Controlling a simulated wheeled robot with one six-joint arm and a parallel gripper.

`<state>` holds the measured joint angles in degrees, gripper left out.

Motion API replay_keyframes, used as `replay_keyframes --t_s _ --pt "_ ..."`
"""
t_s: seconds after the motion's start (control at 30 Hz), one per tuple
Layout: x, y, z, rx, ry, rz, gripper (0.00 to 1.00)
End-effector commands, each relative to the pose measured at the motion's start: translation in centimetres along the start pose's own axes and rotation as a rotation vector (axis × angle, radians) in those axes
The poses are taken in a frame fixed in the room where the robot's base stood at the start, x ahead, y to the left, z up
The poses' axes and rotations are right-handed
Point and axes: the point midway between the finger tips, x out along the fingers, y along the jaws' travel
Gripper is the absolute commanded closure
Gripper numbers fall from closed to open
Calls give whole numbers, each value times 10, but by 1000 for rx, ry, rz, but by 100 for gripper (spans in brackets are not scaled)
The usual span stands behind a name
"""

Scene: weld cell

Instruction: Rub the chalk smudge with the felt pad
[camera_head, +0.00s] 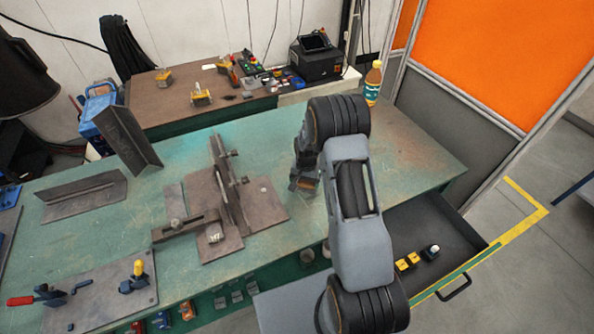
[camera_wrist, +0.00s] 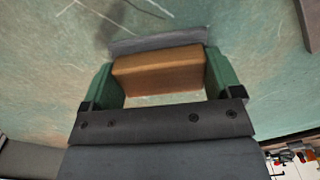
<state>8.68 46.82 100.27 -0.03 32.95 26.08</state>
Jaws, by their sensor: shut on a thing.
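My gripper (camera_wrist: 160,78) is shut on the felt pad (camera_wrist: 158,68), a brown block with a grey felt layer along its far side in the wrist view. The green fingers hold it at both ends. In the head view my gripper (camera_head: 304,180) is low over the right half of the green bench (camera_head: 400,150), and my arm partly hides it. Thin white chalk-like lines (camera_wrist: 100,18) show on the bench just beyond the pad in the wrist view. I cannot tell whether the felt touches the bench. No clear smudge shows in the head view.
A steel fixture plate with clamped bars (camera_head: 215,200) lies left of my gripper. A bottle (camera_head: 373,82) stands at the bench's back edge. An open drawer (camera_head: 440,225) juts out at the front right. The bench right of my arm is clear.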

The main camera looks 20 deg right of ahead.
Motion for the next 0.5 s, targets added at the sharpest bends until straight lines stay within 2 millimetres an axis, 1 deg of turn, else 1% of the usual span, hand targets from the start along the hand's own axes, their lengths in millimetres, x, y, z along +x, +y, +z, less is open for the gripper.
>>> replay_keyframes --t_s 0.3,0.33,0.37,0.4,0.43,0.5 --pt "1 -18 14 12 0 0 34" --pt "-5 -17 13 13 1 0 34" --pt "-6 -16 13 14 0 0 34" --pt "-17 -17 12 13 4 -2 34" --pt "-24 -17 12 14 4 -2 34" --pt "-29 -16 13 14 1 -1 34"
